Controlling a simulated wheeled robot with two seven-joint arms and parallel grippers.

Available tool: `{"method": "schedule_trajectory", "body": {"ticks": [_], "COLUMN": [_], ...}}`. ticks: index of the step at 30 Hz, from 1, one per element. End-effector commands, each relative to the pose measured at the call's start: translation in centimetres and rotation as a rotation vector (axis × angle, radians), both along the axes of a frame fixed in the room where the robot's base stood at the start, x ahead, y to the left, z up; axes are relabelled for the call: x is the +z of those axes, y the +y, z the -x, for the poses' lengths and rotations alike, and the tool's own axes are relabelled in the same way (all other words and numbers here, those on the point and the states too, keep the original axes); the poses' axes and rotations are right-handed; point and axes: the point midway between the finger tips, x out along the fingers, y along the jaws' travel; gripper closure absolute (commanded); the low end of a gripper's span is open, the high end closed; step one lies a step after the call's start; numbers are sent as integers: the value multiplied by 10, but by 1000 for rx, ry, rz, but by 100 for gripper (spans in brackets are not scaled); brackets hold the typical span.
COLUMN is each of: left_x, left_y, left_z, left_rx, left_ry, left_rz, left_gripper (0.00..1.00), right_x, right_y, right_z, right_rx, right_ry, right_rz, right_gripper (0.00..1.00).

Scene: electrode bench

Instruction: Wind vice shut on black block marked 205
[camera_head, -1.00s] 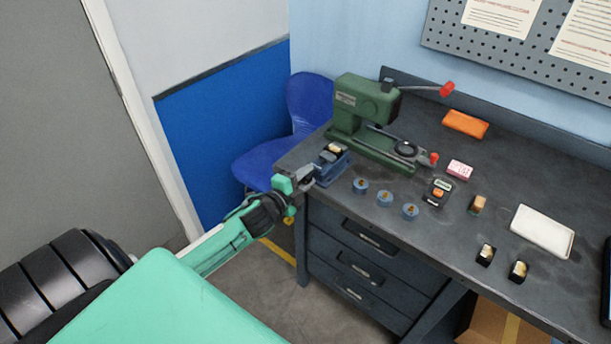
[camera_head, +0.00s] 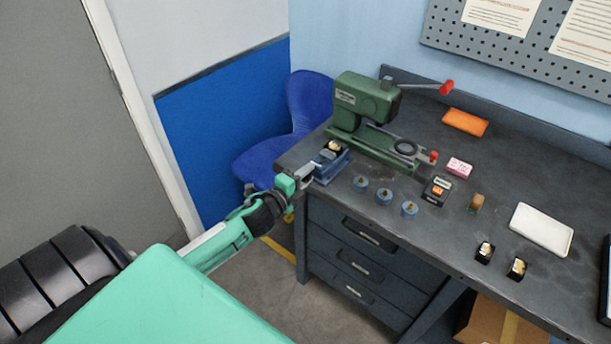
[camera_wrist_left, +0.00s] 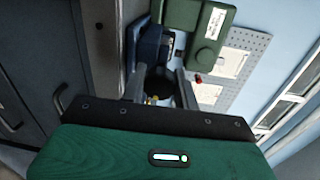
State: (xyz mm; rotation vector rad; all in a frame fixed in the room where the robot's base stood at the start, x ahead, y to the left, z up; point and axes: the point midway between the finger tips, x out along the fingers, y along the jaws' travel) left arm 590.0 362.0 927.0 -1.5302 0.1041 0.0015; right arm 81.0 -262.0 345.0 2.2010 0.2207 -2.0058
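The small blue vice (camera_head: 331,168) stands at the left front corner of the bench. A black block with a pale gold top (camera_head: 333,147) sits in it; its marking is too small to read. My left gripper (camera_head: 306,177) is at the vice's near left end. In the left wrist view the two fingers of my left gripper (camera_wrist_left: 160,88) are apart, on either side of a dark round part by the blue vice (camera_wrist_left: 150,45). Whether they touch that part cannot be told. My right gripper is not in view.
A green press (camera_head: 362,100) with a red-knobbed lever stands just behind the vice. Several blue round pieces (camera_head: 384,197) and a small black device (camera_head: 437,191) lie to the right. Two black blocks (camera_head: 485,252) and a white tray (camera_head: 541,230) are further right. A blue chair (camera_head: 308,105) stands left of the bench.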

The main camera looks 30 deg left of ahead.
Motion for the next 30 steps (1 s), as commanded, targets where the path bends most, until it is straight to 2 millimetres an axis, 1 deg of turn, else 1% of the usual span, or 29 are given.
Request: {"method": "schedule_trajectory", "body": {"ticks": [1,3,11,16,20,30], "left_x": [-4,-4,-2,-3,-2,1], "left_y": [-1,-1,-1,0,1,4], "left_z": [1,1,1,9,24,77], "left_rx": [-2,-2,-1,-1,-1,-1], "left_ry": [7,6,3,4,4,5], "left_rz": [3,2,2,2,1,2], "left_gripper": [62,49,49,49,49,49], "right_x": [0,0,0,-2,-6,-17], "right_y": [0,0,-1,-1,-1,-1], "right_z": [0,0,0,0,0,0], "right_rx": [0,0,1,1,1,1], "right_ry": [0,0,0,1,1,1], "right_rz": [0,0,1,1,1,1], "right_gripper": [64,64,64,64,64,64]}}
